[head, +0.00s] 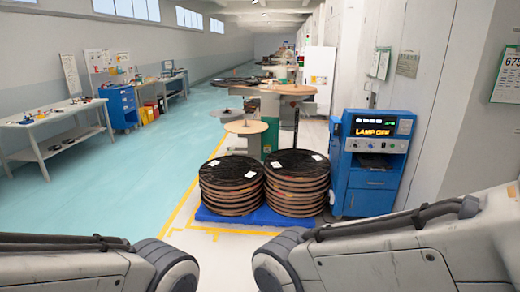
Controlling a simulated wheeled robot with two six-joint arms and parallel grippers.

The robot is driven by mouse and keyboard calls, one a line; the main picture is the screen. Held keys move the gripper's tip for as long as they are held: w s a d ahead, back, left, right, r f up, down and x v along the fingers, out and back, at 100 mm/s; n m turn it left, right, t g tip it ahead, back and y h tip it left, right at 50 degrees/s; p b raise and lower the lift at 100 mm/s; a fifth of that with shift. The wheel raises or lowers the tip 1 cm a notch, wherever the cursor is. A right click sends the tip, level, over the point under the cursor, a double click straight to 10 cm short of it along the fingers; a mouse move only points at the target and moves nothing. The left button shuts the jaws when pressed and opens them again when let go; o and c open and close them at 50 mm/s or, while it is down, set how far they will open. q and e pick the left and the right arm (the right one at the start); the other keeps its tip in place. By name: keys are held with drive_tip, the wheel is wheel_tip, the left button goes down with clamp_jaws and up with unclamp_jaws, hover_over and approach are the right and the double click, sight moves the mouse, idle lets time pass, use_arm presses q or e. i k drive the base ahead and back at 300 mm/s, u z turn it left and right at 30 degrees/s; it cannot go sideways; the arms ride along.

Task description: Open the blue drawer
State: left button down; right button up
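A blue drawer cabinet (122,108) stands far off on the left, beside a workbench; it is small in view and I cannot tell whether any drawer is open. A nearer blue cabinet (372,185) stands at right centre against the wall, with a lit panel reading "LAMP OFF" and what look like closed blue fronts below. I cannot tell which holds the task's drawer. Links of my two arms show along the bottom edge, left and right. Neither gripper is in view.
Two stacks of dark reels (232,184) stand on a blue pallet (245,215), left of the nearer cabinet. Behind them is a machine with round tables (246,127). A workbench (62,130) with small parts stands at left. The teal floor (110,205) at left is clear.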

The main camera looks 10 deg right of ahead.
sight(356, 180)
drive_tip(key=i, duration=1.95)
drive_tip(key=z, duration=0.4)
drive_tip(key=i, duration=1.95)
drive_tip(key=z, duration=0.95)
drive_tip(key=i, duration=1.35)
drive_tip(key=z, duration=0.35)
